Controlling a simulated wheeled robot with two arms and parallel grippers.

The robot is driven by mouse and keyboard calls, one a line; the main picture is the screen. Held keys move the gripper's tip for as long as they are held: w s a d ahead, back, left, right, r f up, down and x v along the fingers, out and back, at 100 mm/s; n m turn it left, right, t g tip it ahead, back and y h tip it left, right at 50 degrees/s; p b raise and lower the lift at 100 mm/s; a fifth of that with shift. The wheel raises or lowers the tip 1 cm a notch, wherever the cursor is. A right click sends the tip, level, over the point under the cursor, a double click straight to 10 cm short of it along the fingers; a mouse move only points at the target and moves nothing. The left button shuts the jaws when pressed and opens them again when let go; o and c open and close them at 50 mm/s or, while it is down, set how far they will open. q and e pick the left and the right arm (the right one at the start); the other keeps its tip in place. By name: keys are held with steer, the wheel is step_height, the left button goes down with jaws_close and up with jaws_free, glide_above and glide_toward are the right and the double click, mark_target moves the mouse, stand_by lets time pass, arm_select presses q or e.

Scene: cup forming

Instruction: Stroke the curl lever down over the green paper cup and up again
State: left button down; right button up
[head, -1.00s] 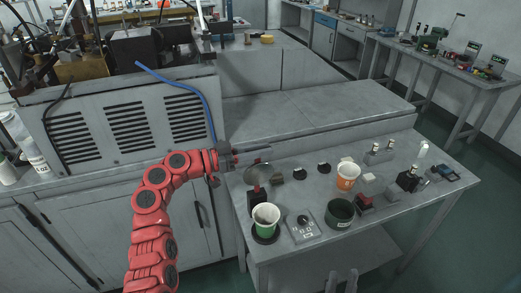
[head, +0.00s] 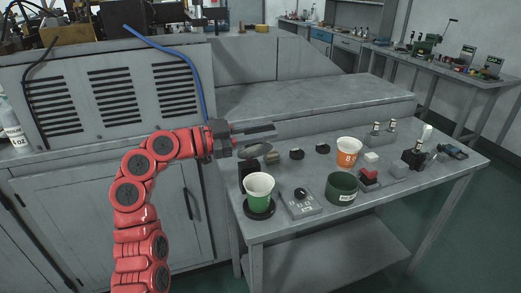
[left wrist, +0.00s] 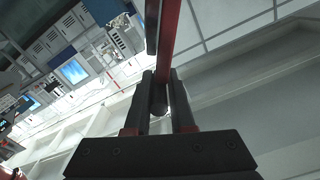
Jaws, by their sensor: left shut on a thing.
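The green paper cup (head: 258,190), white inside, stands upright and open on a round black base (head: 260,212) at the front left of the table. Just behind it is a dark post (head: 246,168), with a grey disc (head: 258,156) above and behind the cup, apart from its rim. The disc appears to belong to the curl lever. My left gripper (head: 262,131) is above the disc. In the left wrist view its fingers (left wrist: 159,100) are shut on a dark rounded piece, apparently the lever handle, with a red bar (left wrist: 171,40) beyond. My right gripper is not in view.
A switch box (head: 301,203) is right of the cup. A dark green tub (head: 342,188), an orange cup (head: 348,150) and a red-topped block (head: 369,175) stand farther right. A large vented machine (head: 110,95) is behind my left arm.

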arm_select(q)
steer(key=s+d+f+m+b, duration=0.1)
steer(key=s+f+m+b, duration=0.2)
steer(key=f+b, duration=0.4)
steer(key=s+d+f+m+b, duration=0.1)
steer(key=s+f+m+b, duration=0.3)
steer(key=b, duration=0.8)
steer(key=shift+f+m+b, duration=0.35)
steer(key=shift+f+m, duration=0.85)
steer(key=shift+f, duration=0.15)
steer(key=shift+d, duration=0.1)
steer(key=c, duration=0.8)
jaws_free()
steer(key=p+v, duration=0.3)
steer(key=v, duration=1.4)
steer(key=shift+a, duration=0.2)
